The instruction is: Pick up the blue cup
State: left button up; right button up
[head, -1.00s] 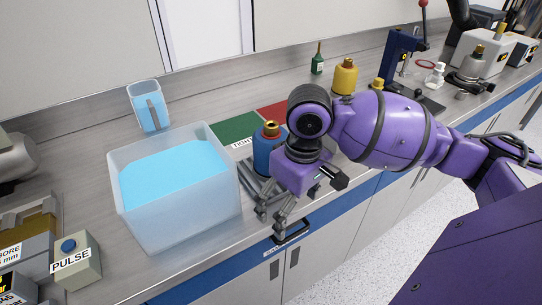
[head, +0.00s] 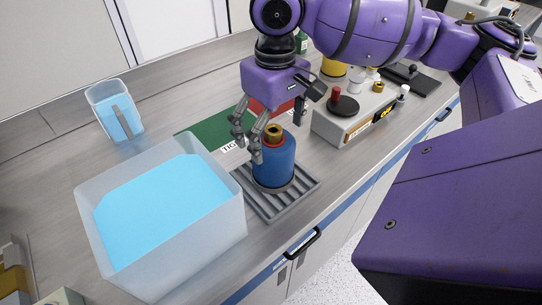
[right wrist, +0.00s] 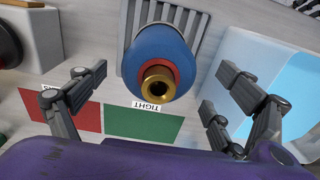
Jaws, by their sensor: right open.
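The blue cup-like cylinder (head: 275,166) has a red ring and a brass neck on top. It stands upright on a grey slatted rack (head: 298,190), right of the water tub. My right gripper (head: 247,140) is open and empty, its fingers just left of and behind the cylinder's top. In the right wrist view the cylinder (right wrist: 158,48) sits at upper middle, between the spread fingers (right wrist: 161,72) in the picture, with its brass neck towards the camera. I cannot tell whether a finger touches it. My left gripper is not in view.
A clear tub (head: 180,247) of blue liquid stands left of the rack, with a jug (head: 116,112) of blue liquid behind. Green (head: 207,130) and red mats lie behind the cylinder. A grey device (head: 352,120) with a red knob stands to the right. The counter's front edge is near.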

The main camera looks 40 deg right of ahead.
aim_at(276, 174)
jog(key=f, duration=0.4)
jog(key=shift+w+d+f, duration=0.2)
jog(key=shift+f, duration=0.3)
jog(key=shift+c, duration=0.3)
jog(key=c, duration=1.1)
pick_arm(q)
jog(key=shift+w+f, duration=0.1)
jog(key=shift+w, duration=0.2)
pick_arm(e)
jog(key=shift+c, duration=0.4)
jog(key=shift+r, duration=0.25)
